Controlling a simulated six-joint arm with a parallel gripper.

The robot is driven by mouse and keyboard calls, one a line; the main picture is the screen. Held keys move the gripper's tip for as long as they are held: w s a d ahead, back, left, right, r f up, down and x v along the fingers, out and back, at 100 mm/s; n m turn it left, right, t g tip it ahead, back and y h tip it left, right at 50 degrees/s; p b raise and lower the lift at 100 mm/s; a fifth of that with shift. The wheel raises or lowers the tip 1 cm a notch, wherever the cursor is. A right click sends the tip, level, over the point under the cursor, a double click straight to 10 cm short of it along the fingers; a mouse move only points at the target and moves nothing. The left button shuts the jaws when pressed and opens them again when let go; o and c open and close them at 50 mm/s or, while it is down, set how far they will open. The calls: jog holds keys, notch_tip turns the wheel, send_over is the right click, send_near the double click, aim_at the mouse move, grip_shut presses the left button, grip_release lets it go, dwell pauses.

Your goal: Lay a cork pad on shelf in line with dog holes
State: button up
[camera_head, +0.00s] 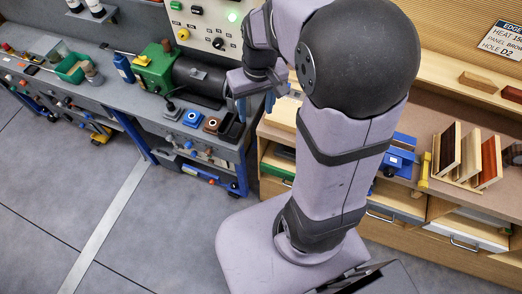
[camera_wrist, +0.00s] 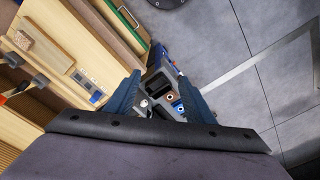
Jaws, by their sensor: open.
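My gripper (camera_head: 256,104) is open above the gap between the blue-legged bench and the wooden bench. In the wrist view its two blue fingers (camera_wrist: 157,88) stand apart with nothing between them. Below and beyond them are dark bins (camera_wrist: 158,84) and a small brown piece with a round opening (camera_wrist: 170,97). That brown piece also shows on the bench in the head view (camera_head: 212,125). A small tan block (camera_wrist: 22,40) lies on pale wood in the wrist view; I cannot tell if it is cork. I cannot make out a cork pad or dog holes for certain.
The wooden bench at right holds upright panel samples (camera_head: 468,158) and a blue tool (camera_head: 399,158). Grey floor (camera_head: 60,190) is open at left.

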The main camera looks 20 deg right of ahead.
jog(key=s+a+f, duration=0.3)
jog(key=s+f, duration=0.1)
jog(key=s, duration=0.6)
jog(key=shift+s+g, duration=0.4)
jog(key=shift+a, duration=0.1)
notch_tip(320, 180, down, 42)
jog(key=b, duration=4.2)
